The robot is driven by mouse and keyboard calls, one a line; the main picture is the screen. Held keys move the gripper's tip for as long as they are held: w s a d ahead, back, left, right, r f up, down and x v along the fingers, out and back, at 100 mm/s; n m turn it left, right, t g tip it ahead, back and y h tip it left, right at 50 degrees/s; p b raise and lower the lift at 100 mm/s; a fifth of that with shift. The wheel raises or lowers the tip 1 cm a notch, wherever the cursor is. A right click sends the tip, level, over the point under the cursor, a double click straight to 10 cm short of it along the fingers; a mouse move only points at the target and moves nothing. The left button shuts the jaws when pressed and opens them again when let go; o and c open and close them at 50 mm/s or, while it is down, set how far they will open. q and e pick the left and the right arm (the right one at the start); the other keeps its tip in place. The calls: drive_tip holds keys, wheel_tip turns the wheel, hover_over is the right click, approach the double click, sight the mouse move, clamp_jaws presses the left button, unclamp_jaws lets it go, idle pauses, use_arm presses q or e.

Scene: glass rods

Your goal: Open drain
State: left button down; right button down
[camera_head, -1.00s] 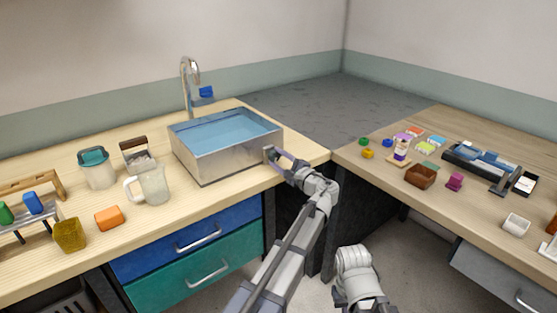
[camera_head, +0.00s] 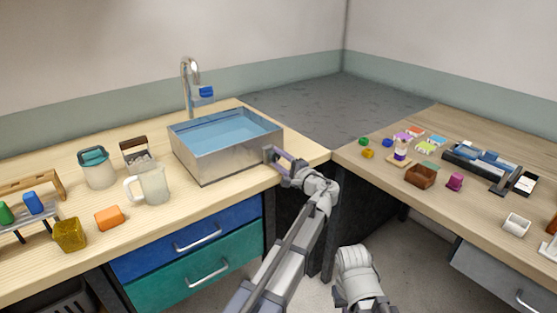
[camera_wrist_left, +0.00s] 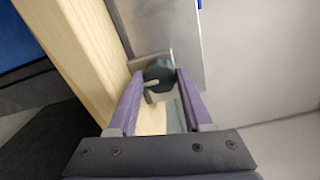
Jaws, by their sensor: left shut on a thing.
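A metal sink basin (camera_head: 208,160) full of blue water stands on the left wooden counter. A dark round drain knob with a small pale lever (camera_wrist_left: 158,74) sits on the basin's outer side, low near the counter in the left wrist view. My left gripper (camera_head: 270,155) is at the basin's right end, with its purple fingers on either side of the knob. It is shut on the knob, fingertips at its edges (camera_wrist_left: 160,78). In the head view the gripper hides the knob. My right gripper is out of view; only part of that arm shows at the bottom.
A faucet (camera_head: 187,85) rises behind the basin. A frosted pitcher (camera_head: 151,184), a lidded jar (camera_head: 97,167) and an orange block (camera_head: 109,217) stand left of it. The right counter (camera_head: 450,220) holds several small items. The counter's front edge runs below my left arm.

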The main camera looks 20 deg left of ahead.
use_arm(q)
drive_tip(key=shift+c, duration=1.6)
unclamp_jaws()
